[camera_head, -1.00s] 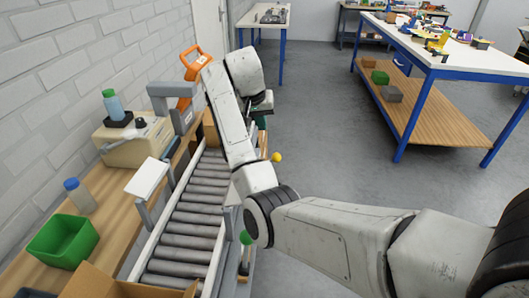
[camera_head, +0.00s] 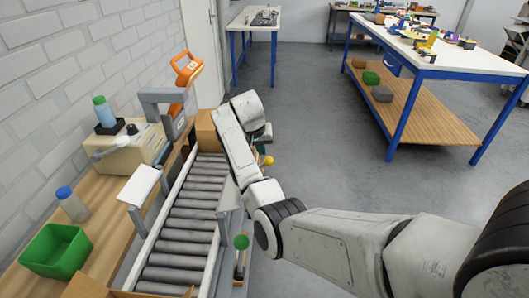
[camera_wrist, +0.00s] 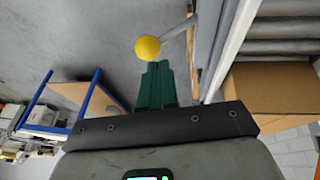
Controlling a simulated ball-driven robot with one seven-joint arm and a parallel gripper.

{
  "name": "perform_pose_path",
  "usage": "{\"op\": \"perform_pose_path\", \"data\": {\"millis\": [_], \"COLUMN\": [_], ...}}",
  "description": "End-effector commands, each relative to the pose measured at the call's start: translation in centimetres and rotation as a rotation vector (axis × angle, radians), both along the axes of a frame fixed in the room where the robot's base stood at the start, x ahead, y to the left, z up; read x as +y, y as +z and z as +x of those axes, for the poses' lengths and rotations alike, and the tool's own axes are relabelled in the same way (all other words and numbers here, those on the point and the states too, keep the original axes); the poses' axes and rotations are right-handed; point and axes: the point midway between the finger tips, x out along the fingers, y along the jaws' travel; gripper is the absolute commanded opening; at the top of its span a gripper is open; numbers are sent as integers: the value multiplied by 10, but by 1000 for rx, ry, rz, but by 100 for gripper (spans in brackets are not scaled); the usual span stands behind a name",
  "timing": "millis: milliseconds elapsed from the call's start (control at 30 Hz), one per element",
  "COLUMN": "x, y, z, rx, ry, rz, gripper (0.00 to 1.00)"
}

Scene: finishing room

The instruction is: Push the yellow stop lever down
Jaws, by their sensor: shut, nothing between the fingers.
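The yellow ball knob (camera_head: 268,160) of the stop lever sits on the right side of the roller conveyor in the head view, partly beside my arm. In the wrist view the yellow knob (camera_wrist: 147,47) is on a thin grey rod running to the upper right. My gripper (camera_wrist: 154,66) has green fingers, shut together and empty, with their tips close to the knob in the picture. I cannot tell whether they touch it. In the head view my arm hides most of the gripper.
A green ball lever (camera_head: 241,242) stands nearer along the conveyor (camera_head: 185,215). A cardboard box (camera_wrist: 270,95) is at the conveyor's far end. A wooden bench with a green bin (camera_head: 55,250) lies left. Open floor and a blue-legged table (camera_head: 440,62) lie right.

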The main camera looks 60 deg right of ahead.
Motion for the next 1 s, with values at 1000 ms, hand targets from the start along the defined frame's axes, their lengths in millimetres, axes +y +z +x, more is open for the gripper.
{"op": "perform_pose_path", "data": {"millis": [1000], "x": [-16], "y": [-45], "z": [-38], "rx": [-241], "ry": [-17], "rz": [102], "gripper": [0]}}
